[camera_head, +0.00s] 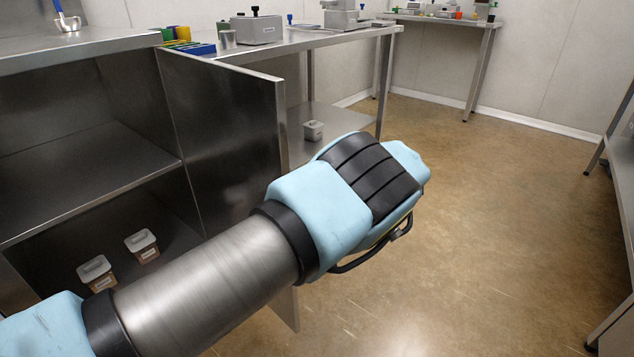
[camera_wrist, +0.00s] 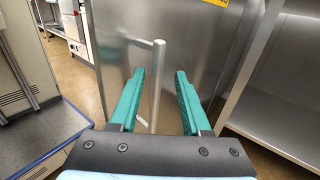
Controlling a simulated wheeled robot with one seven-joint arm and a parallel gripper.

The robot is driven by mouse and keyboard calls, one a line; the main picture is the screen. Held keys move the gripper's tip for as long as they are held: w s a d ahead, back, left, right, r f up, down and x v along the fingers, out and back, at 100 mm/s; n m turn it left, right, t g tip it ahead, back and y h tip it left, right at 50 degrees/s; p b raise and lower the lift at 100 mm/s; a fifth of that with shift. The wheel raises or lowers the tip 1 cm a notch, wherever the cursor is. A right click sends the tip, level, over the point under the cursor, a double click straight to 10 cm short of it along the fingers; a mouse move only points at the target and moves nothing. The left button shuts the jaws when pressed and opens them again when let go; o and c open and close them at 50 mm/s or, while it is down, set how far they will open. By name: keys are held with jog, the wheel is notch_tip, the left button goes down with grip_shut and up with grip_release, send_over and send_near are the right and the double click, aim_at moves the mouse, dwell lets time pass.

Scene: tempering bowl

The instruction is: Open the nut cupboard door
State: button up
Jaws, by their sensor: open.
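The cupboard door (camera_head: 222,130) is a steel panel standing swung out from the cupboard front, roughly at a right angle. In the wrist view the door's outer face (camera_wrist: 205,40) fills the middle. Its vertical bar handle (camera_wrist: 153,95) stands between the two teal fingers of my gripper (camera_wrist: 159,75). The fingers are open and apart, with a gap on each side of the bar. In the head view my forearm and wrist cover the lower part of the door, and the fingers and handle are hidden.
The open cupboard shows a bare shelf (camera_head: 75,180) and two lidded tubs (camera_head: 95,272) (camera_head: 142,245) below. A steel table (camera_head: 300,42) with equipment stands behind the door. A side rack (camera_head: 622,165) is at the right edge. The floor (camera_head: 480,220) between is clear.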

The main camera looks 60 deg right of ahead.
jog(key=shift+b+v, duration=1.8)
jog(key=shift+v, duration=0.65)
